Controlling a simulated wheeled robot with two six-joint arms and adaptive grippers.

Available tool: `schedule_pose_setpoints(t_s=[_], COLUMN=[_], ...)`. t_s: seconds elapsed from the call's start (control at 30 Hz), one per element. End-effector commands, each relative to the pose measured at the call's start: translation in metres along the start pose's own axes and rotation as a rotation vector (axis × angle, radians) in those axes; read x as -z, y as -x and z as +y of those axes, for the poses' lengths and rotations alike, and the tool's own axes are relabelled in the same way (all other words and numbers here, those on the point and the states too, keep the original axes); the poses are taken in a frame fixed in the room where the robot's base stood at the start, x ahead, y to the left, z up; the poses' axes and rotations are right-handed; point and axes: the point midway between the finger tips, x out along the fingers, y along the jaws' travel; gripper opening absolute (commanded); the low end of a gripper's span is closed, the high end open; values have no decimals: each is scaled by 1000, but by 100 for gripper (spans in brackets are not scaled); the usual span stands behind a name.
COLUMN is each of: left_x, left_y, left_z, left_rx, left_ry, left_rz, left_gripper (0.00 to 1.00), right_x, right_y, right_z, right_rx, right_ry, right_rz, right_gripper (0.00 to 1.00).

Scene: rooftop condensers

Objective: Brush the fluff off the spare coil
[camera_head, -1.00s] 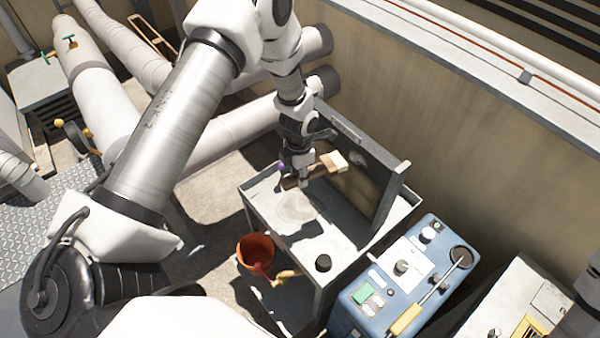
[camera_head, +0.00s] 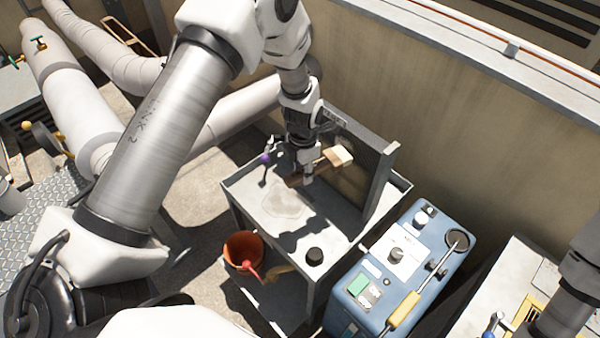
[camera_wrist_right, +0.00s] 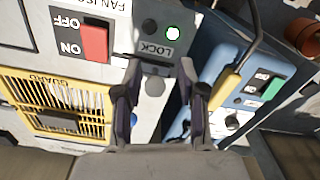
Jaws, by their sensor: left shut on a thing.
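The spare coil (camera_head: 378,190) is a grey-framed panel standing upright on a grey cart (camera_head: 232,190). A brownish patch shows on its face; whether that is fluff I cannot tell. My left gripper (camera_head: 305,178) is shut on a wooden brush (camera_head: 328,160) in front of the coil's upper left part. The pale brush head (camera_head: 341,155) points right, toward the coil face; contact cannot be told. My right gripper (camera_wrist_right: 160,100) is open and empty in the right wrist view, its two fingers apart.
A black knob-like piece (camera_head: 314,256) sits on the cart top. A blue machine (camera_head: 385,275) with a yellow-handled tool stands right of the cart. A wall is behind; large pipes are left.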

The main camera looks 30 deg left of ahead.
Motion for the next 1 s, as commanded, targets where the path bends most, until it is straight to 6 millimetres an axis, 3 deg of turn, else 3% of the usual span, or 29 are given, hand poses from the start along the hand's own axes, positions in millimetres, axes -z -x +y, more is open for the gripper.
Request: schedule_pose_setpoints(t_s=[1.0], left_x=[-12], left_y=[0], left_z=[3], left_rx=[0], left_ry=[1], left_rz=[0], left_gripper=[0], right_x=[0], right_y=[-2], right_z=[0], right_rx=[0], right_ry=[0], right_rz=[0], right_gripper=[40])
